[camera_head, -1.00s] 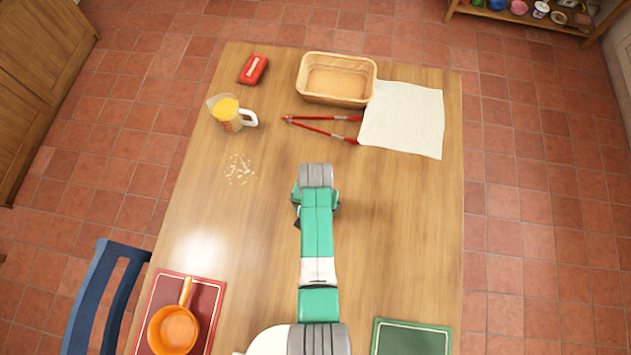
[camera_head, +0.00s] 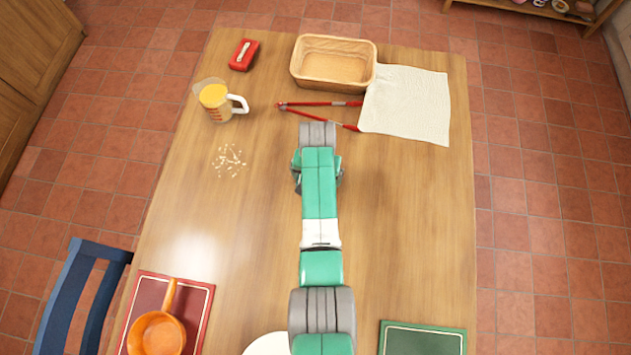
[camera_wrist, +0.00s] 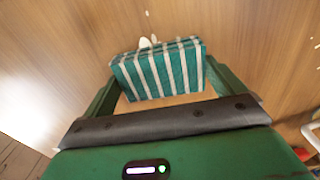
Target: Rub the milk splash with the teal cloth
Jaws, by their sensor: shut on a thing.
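The teal cloth (camera_wrist: 160,70) is a folded block with white stripes. It sits between the fingers of my gripper (camera_wrist: 162,82), which is shut on it, above or at the wooden table. White patches, seemingly the milk splash (camera_wrist: 146,42), show just past the cloth's far edge in the wrist view. The cloth hides the rest, and I cannot tell whether it touches the splash. In the head view my arm covers the cloth and the splash; my gripper end (camera_head: 318,178) is over the middle of the table.
Red-handled tongs (camera_head: 318,104) lie just beyond my arm, by a basket (camera_head: 333,68) and white towel (camera_head: 407,105). A juice jug (camera_head: 215,100) and pale crumbs (camera_head: 229,160) are at left. An orange pan (camera_head: 157,333) is front left.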

